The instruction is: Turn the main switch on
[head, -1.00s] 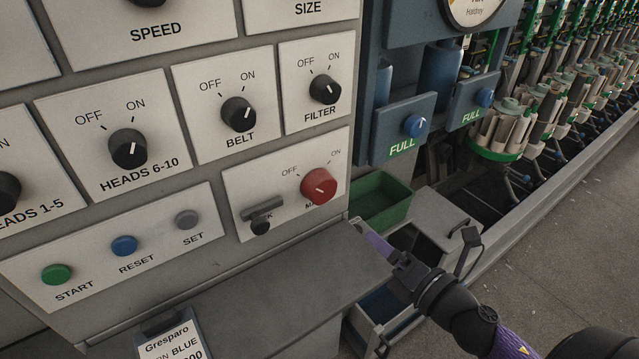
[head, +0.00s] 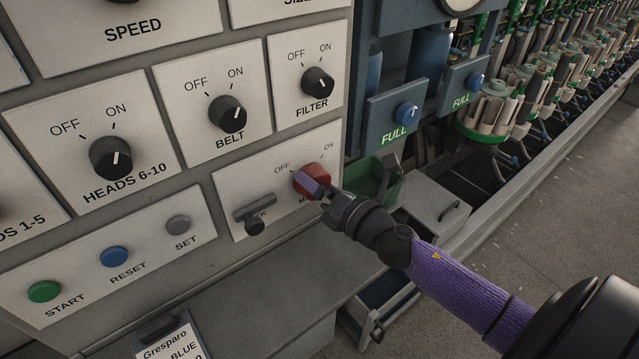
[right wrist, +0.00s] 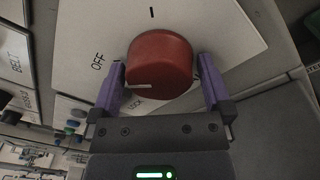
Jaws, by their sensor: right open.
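The main switch is a red round knob (head: 316,176) on a white plate low on the grey panel, with OFF and ON marks above it. In the right wrist view the red knob (right wrist: 160,64) fills the middle, and its pale line points toward OFF. My right gripper (head: 312,187) is at the knob in the head view. In the right wrist view its two purple fingers (right wrist: 160,85) stand open, one on each side of the knob. I cannot tell whether they touch it. My left gripper is not in view.
A black lock handle (head: 255,212) sticks out left of the knob on the same plate. A grey ledge (head: 260,290) lies below the panel. A green bin (head: 385,185) and an open drawer (head: 385,305) are to the right.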

